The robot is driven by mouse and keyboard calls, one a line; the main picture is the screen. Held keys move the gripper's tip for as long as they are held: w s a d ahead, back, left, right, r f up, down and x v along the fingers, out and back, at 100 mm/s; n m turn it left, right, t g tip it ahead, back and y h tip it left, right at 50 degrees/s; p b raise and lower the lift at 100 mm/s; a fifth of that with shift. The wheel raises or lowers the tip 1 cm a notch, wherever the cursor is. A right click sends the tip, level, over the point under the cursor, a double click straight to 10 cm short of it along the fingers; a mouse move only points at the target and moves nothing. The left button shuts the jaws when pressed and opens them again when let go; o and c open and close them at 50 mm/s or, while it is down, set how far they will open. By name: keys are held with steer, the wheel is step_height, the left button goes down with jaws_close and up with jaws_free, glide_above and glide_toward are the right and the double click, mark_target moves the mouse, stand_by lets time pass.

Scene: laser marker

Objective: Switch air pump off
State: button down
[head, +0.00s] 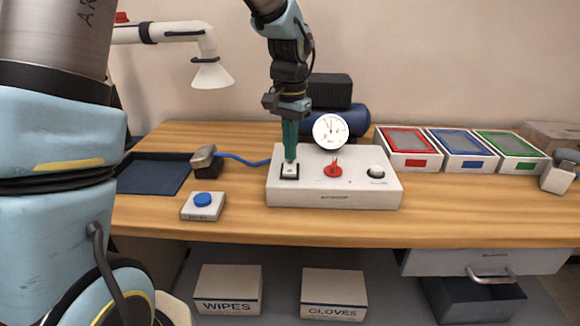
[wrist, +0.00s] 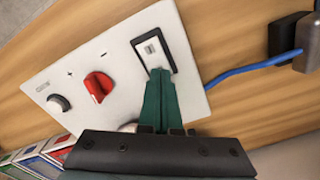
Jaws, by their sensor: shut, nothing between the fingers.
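The white control box (head: 333,193) stands on the wooden bench, with a round gauge (head: 330,131) at its back. A black-framed rocker switch (head: 289,172) is at the left of its top; it also shows in the wrist view (wrist: 153,49).
A blue tank (head: 345,121) with a dark block on top stands behind the box. A blue-button box (head: 203,206) and dark mat (head: 155,174) are left. A blue cable (head: 240,159) runs to the box. Red, blue and green trays (head: 462,165) stand right.

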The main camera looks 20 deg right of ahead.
steer(key=shift+f, duration=0.5)
steer(key=shift+r, duration=0.15)
step_height(320, 180, up, 7)
steer(key=p, duration=0.5)
steer(key=shift+p, duration=0.35)
stand_by(0.3)
steer(key=s+a+f+n, duration=0.1)
steer(key=a+n, duration=0.4)
steer(key=a, duration=1)
steer(key=s+a+f+n+t, duration=0.1)
steer(key=s+a+n, duration=0.2)
steer(key=a, duration=1.2)
steer(key=shift+f+n+t, duration=0.3)
steer(key=shift+f+n, duration=0.1)
steer(key=shift+n, duration=0.5)
